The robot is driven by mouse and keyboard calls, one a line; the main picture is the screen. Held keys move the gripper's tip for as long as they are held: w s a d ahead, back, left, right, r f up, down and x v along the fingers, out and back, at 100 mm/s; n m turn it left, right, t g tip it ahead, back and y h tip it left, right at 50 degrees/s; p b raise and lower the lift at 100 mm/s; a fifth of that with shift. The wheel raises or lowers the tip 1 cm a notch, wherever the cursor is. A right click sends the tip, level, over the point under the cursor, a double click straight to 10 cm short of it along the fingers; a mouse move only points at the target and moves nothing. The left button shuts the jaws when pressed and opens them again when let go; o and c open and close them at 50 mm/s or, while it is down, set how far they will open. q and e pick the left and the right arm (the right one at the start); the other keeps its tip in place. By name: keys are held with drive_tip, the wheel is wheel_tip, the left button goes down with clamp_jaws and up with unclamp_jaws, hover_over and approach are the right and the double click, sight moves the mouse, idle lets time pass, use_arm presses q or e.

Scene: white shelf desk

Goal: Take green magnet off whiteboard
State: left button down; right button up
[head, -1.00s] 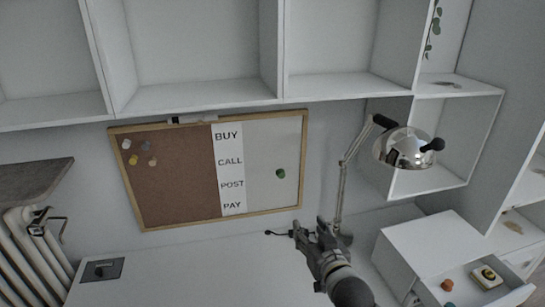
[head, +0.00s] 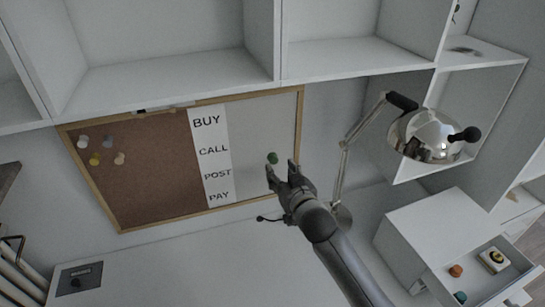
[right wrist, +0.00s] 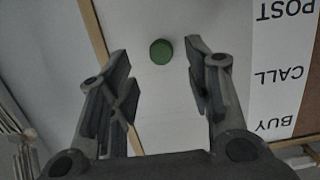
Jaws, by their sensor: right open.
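The green magnet (head: 272,157) sits on the white right part of the whiteboard (head: 262,122), beside the strip with BUY, CALL, POST and PAY. In the right wrist view the green magnet (right wrist: 162,51) shows between and beyond my fingertips, with nothing between the fingers. My right gripper (head: 281,170) is open and points at the board, just below the magnet in the head view; its fingers also show apart in the right wrist view (right wrist: 158,58). I cannot tell the exact gap to the board. My left gripper is not in view.
A chrome desk lamp (head: 425,135) stands right of the board. White shelves (head: 170,85) hang above it. An open drawer (head: 480,290) with small items is at the lower right. The cork part (head: 150,180) holds several pins. The desk (head: 190,270) below is mostly clear.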

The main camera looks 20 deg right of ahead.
sight(274, 161)
drive_tip(key=shift+w+p, duration=0.4)
drive_tip(key=shift+w, duration=0.5)
drive_tip(key=w, duration=0.3)
drive_tip(key=shift+a+f+p, duration=0.1)
drive_tip(key=shift+f+p, duration=0.15)
drive_tip(key=shift+p, duration=0.15)
drive_tip(key=shift+w+f, duration=0.2)
drive_tip(key=shift+w, duration=0.15)
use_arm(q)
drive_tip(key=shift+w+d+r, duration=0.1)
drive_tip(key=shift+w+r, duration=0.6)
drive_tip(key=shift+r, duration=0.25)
use_arm(e)
drive_tip(key=shift+c, duration=0.2)
drive_tip(key=c, duration=0.8)
